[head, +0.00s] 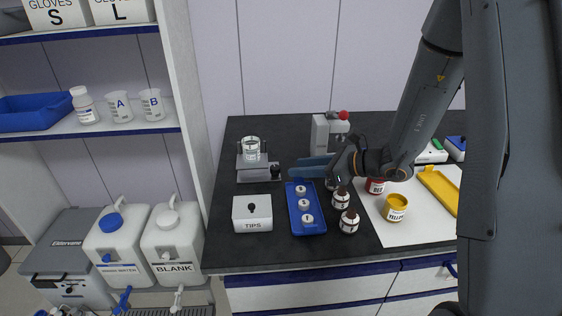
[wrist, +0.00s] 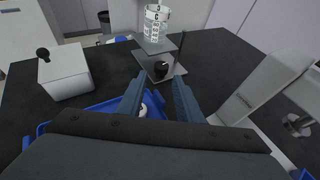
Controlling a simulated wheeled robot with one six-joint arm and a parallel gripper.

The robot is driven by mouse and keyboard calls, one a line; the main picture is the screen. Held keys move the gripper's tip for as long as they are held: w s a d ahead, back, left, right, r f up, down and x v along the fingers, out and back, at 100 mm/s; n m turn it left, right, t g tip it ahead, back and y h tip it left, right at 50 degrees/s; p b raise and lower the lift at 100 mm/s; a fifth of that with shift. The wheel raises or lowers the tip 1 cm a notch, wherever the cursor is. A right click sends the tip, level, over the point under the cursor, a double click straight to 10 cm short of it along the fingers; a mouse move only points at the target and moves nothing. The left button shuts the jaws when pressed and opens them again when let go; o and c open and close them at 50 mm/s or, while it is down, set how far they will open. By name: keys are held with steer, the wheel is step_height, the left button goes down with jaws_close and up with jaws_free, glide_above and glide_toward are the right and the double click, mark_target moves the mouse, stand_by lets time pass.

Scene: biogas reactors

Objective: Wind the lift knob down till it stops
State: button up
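The lift knob (head: 276,170) is a small black knob on the right side of a grey lab lift (head: 252,176). A clear jar (head: 251,148) with markings stands on the lift's top plate. In the wrist view the knob (wrist: 160,70) shows beyond and between my fingertips, with the lift plate (wrist: 154,43) and the jar (wrist: 157,22) behind it. My gripper (head: 292,167) is open and empty, just right of the knob and pointing at it. The fingers (wrist: 160,84) look apart from the knob.
A blue tray (head: 306,228) with several white round pieces lies below my gripper. A white TIPS box (head: 252,213) stands left of it. Brown bottles (head: 349,221), a yellow jar (head: 395,208) and a grey device (head: 325,130) stand near my arm. The bench is clear around the lift's left.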

mark_target(276, 167)
steer(key=shift+w+a, duration=0.1)
steer(key=shift+w, duration=0.25)
steer(key=p+x, duration=0.1)
steer(key=x, duration=0.6)
steer(key=shift+a+f+p, duration=0.1)
steer(key=shift+a+p, duration=0.05)
steer(key=shift+p, duration=0.15)
steer(key=c, duration=0.8)
steer(key=shift+o, duration=0.2)
steer(key=shift+w, duration=0.1)
